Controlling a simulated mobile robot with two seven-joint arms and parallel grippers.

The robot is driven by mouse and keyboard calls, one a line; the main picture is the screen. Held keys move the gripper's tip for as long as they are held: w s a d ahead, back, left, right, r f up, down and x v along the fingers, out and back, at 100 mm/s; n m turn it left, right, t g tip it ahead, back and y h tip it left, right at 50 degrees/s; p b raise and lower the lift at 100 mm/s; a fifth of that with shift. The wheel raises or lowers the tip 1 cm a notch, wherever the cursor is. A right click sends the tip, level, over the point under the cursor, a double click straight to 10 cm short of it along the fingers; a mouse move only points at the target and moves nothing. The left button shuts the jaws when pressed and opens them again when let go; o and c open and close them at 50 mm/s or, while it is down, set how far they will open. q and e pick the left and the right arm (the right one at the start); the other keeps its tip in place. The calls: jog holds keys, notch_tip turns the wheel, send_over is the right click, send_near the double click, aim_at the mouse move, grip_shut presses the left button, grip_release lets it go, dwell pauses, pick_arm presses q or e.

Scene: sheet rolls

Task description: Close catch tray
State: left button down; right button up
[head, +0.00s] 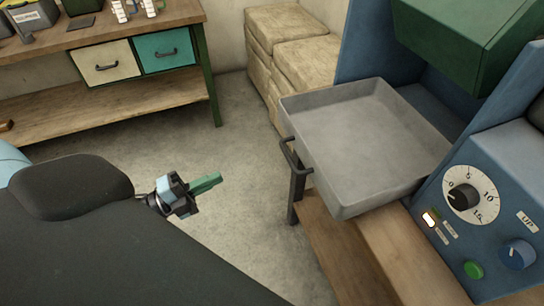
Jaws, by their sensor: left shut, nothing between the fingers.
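The catch tray (365,135) is a grey metal tray, pulled out of the blue machine (470,190) toward the left. Its inside looks empty. A dark bar handle (291,157) is on its left front wall. My left gripper (216,180) has green fingers, shut with nothing between them. It is left of the tray handle, apart from it, over the floor. My right gripper is not in view.
A wooden stand (345,240) is under the tray. A dial (463,197), a blue knob and a green button are on the machine's front. Stacked sacks (290,50) are behind. A workbench (130,30) with drawers stands back left. Floor between is clear.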

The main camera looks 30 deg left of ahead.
aim_at(326, 141)
pick_arm(q)
jog(key=w+d+r+m+h+p, duration=0.2)
jog(key=w+d+r, duration=0.2)
jog(key=w+d, duration=0.4)
jog(key=w, duration=0.3)
jog(key=shift+w+r+m+g, duration=0.2)
jog(key=shift+w+m+g, duration=0.05)
jog(key=shift+m+g, duration=0.15)
jog(key=shift+d, duration=0.15)
jog(key=f+x, duration=0.1)
jog(key=x, duration=0.4)
jog(key=f+b+x, duration=0.1)
jog(key=x, duration=0.3)
jog(key=f+b+x, duration=0.1)
jog(key=x, duration=0.4)
jog(key=shift+w+d, duration=0.35)
jog(key=shift+w, duration=0.1)
jog(key=shift+w+d+r+b, duration=0.1)
jog(key=shift+w+d+b, duration=0.25)
jog(key=shift+w, duration=0.1)
jog(key=shift+a, duration=0.1)
